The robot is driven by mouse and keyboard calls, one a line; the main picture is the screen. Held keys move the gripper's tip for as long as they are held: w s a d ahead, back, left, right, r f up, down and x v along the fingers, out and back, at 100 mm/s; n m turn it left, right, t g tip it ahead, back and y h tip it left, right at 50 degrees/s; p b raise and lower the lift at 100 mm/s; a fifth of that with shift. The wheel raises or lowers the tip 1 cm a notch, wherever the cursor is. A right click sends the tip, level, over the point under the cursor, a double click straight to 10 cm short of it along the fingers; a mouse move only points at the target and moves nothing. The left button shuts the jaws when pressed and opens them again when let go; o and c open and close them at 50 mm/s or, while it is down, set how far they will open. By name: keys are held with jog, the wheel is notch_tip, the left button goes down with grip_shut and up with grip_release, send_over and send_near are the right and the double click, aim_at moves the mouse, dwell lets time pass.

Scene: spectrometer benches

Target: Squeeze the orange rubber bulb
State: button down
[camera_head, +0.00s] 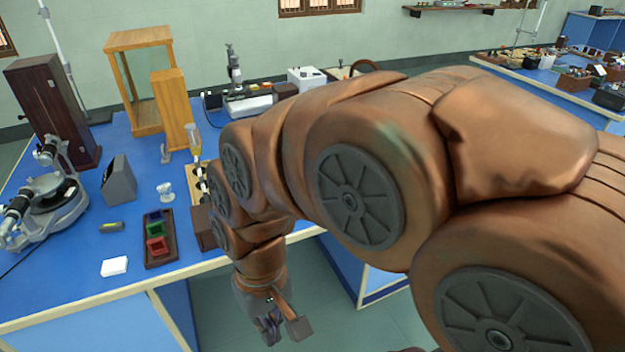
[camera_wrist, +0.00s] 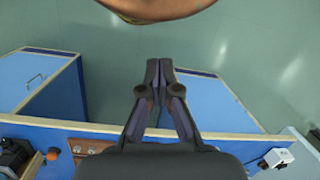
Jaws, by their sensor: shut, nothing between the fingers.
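My gripper (camera_head: 283,330) hangs in front of the blue bench, over the open floor. In the wrist view the two dark fingers of my gripper (camera_wrist: 159,68) meet at the tips, shut with nothing between them. A small round orange thing (camera_wrist: 53,154) shows at the lower left of the wrist view, on the bench top and apart from the fingers. It may be the orange rubber bulb, but it is too small to be sure. I cannot make out a bulb in the head view, where my arm hides part of the bench.
Blue cupboards (camera_wrist: 40,83) stand under the bench top. Another bench stands at the far right.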

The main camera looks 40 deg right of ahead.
jog(key=w+d+r+m+t+y+p, duration=0.1)
jog(key=w+r+m+t+p, duration=0.15)
jog(key=w, duration=0.55)
jog(key=w+d+r+m+t+y+p, duration=0.15)
jog(key=w+m, duration=0.25)
jog(key=w, duration=0.4)
jog(key=w+r+m+t+y+p, duration=0.1)
jog(key=w+m+y, duration=0.15)
jog(key=w, duration=0.55)
jog(key=w+d+m+t+p, duration=0.25)
jog(key=w+d+m, duration=0.25)
jog(key=w+d, duration=0.4)
jog(key=w+d+f+m+t+h+p, duration=0.1)
jog(key=w+d+m+h, duration=0.15)
jog(key=d, duration=0.55)
jog(key=w+d+f+m+t+h+p, duration=0.15)
jog(key=d+m, duration=0.25)
jog(key=d, duration=0.5)
jog(key=s+d+f+m+h, duration=0.1)
jog(key=d+f+m, duration=0.2)
jog(key=d, duration=0.5)
jog(key=s+d+f+m+h+p, duration=0.1)
jog(key=d+f+m+h, duration=0.1)
jog(key=d, duration=0.7)
jog(key=shift+f+m+t, duration=0.3)
jog(key=shift+f+m, duration=0.15)
jog(key=shift+m, duration=0.6)
notch_tip(320, 180, down, 9)
jog(key=b, duration=0.7)
jog(key=shift+r, duration=0.1)
